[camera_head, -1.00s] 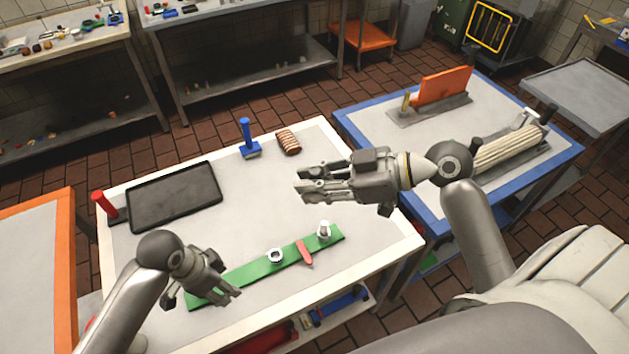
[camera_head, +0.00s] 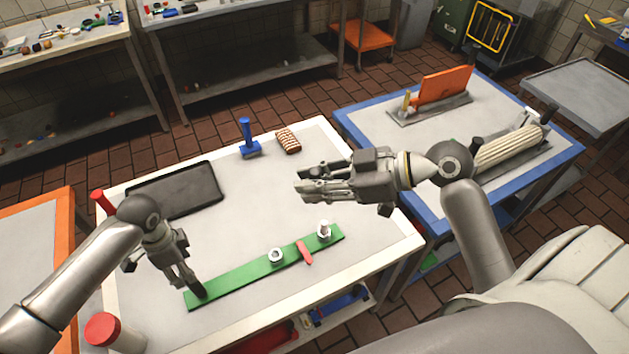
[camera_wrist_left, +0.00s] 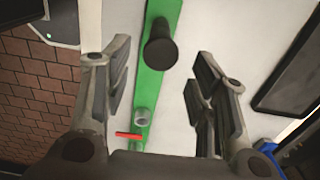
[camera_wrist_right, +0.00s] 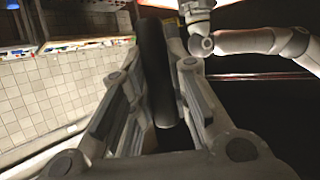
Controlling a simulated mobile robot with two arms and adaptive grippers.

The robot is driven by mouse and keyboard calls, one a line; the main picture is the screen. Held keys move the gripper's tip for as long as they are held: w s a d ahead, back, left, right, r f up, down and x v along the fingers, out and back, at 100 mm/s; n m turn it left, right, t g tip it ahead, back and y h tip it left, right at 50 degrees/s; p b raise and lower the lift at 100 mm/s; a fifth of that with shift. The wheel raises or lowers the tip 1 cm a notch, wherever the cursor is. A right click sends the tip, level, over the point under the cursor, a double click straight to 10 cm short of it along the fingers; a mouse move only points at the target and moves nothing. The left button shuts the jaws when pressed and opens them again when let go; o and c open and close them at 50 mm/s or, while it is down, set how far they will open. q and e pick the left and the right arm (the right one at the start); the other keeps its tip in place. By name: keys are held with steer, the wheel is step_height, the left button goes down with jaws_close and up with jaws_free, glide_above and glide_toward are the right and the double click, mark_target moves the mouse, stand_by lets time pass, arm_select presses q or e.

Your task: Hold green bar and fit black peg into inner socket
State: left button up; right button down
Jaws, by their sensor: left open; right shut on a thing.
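The long green bar (camera_head: 240,277) lies on the white table and also shows in the left wrist view (camera_wrist_left: 155,85). A black knob (camera_wrist_left: 160,45) stands at its left end. Two pale ring sockets sit on the bar, one near its middle (camera_head: 276,255) and one near its right end (camera_head: 324,231); I cannot tell which is inner. My left gripper (camera_head: 184,283) is open above the knob end, fingers either side of the bar in its wrist view. My right gripper (camera_head: 302,187) is shut on the black peg (camera_wrist_right: 154,70), raised above the table. The peg is mostly hidden in the head view.
A red strip (camera_head: 304,252) crosses the bar between the sockets. A dark tray (camera_head: 172,190), a blue-handled tool (camera_head: 248,140) and a striped brown block (camera_head: 288,141) lie farther back. A red-topped container (camera_head: 102,328) stands front left. The table centre is clear.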

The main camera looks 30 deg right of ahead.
arm_select(q)
step_height(320, 180, down, 9)
steer(key=b, duration=0.8)
jaws_close()
stand_by(0.3)
jaws_free()
stand_by(0.6)
jaws_close()
stand_by(1.2)
